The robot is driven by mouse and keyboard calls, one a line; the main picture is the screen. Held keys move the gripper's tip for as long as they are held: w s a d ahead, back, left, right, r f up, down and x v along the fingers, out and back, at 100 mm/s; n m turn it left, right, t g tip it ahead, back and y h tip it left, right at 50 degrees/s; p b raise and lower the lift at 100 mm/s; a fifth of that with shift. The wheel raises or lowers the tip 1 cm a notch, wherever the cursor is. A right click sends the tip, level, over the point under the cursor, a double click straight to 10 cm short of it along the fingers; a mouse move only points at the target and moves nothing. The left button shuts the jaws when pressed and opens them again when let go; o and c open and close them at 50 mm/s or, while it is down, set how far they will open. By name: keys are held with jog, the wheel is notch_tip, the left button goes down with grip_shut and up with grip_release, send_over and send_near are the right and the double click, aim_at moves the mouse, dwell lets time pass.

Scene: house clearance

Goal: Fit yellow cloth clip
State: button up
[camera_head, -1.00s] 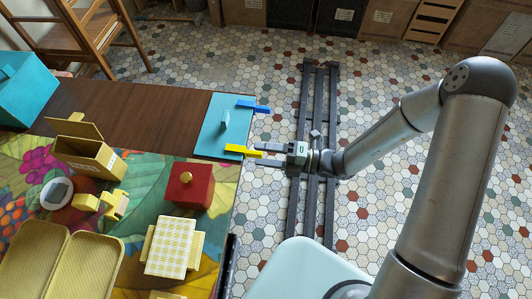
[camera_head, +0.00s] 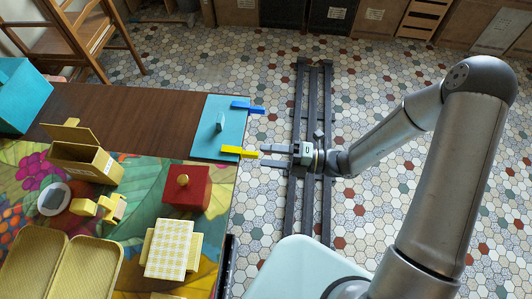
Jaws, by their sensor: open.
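The yellow clip (camera_head: 239,152) lies at the front right of a teal board (camera_head: 210,138), its right end sticking out past the board and table edge. A similar blue clip (camera_head: 247,107) sticks out over the same edge farther back. My gripper (camera_head: 262,155) is open and empty, just right of the yellow clip's outer end. Its two fingers point left at the clip, with a small gap apparent between the fingertips and the clip. Whether the clip grips the table edge cannot be told.
A small teal upright piece (camera_head: 220,122) stands on the board. A red box with a gold knob (camera_head: 187,188), a yellow checked cloth (camera_head: 169,248), an open tan box (camera_head: 84,160) and yellow trays (camera_head: 90,268) crowd the patterned tablecloth.

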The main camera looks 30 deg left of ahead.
jog(key=shift+p+v, duration=0.35)
jog(key=shift+v, duration=1.35)
jog(key=v, duration=1.7)
jog(key=shift+d+b, duration=0.2)
jog(key=shift+b, duration=0.15)
jog(key=shift+w, duration=0.15)
jog(key=s+d+r+n+t+h+p, duration=0.3)
jog(key=d+r+n+h, duration=0.4)
jog(key=r+n, duration=0.4)
jog(key=s+d+r+n+t+h+p, duration=0.3)
jog(key=r+n, duration=0.8)
jog(key=n, duration=0.9)
jog(key=s+d+t+h, duration=0.2)
jog(key=s+d+h, duration=0.2)
jog(key=d+h, duration=0.1)
jog(key=shift+h, duration=0.5)
jog(key=shift+r, duration=0.15)
